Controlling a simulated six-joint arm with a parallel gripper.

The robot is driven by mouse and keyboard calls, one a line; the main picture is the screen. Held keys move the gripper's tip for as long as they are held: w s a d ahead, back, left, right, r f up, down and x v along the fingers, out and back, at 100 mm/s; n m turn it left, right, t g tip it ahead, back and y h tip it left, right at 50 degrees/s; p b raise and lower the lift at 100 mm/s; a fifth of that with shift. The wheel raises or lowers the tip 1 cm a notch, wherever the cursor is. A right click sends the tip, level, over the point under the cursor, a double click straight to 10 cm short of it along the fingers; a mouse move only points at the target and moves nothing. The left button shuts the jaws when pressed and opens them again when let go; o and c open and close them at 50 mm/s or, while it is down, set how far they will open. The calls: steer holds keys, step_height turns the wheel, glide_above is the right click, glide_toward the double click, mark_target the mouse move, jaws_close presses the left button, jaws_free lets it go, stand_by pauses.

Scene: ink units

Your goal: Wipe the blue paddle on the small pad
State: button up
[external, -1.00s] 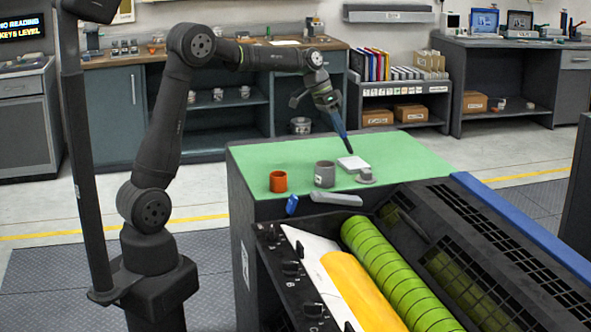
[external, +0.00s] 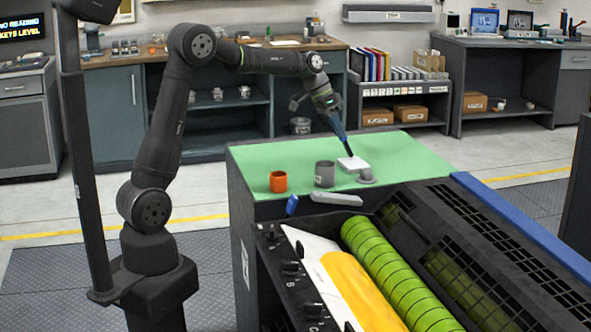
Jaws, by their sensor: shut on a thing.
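My gripper (external: 337,117) is shut on the blue paddle (external: 343,137), which tilts down to the right with its dark tip lowest. The tip is at the small white pad (external: 358,164) on the green mat; it looks to be touching the pad's upper face, though contact is too small to be sure of. The pad lies flat near the middle of the mat. The part of the paddle inside the jaws is hidden.
On the green mat (external: 420,160) stand an orange cup (external: 278,181), a grey cup (external: 324,174) and a small grey lidded piece (external: 366,176). A grey scraper-like piece (external: 335,199) and a small blue piece (external: 292,204) lie at the front edge. The machine with green rollers (external: 385,260) is in front.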

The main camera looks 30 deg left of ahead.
steer(key=shift+s+d, duration=0.1)
steer(key=shift+s+d+r, duration=0.1)
steer(key=shift+s+d, duration=0.9)
steer(key=shift+d, duration=0.15)
steer(key=shift+s+d+f, duration=0.2)
steer(key=shift+s+d, duration=0.85)
steer(key=shift+d, duration=0.1)
steer(key=shift+w+a+r, duration=0.2)
steer(key=shift+w+a, duration=0.9)
steer(key=shift+a, duration=0.15)
steer(key=shift+w+a+f, duration=0.1)
steer(key=shift+w+a, duration=0.9)
steer(key=shift+a, duration=0.15)
steer(key=shift+s+d, duration=2.1)
steer(key=shift+d, duration=0.3)
steer(key=shift+r, duration=3)
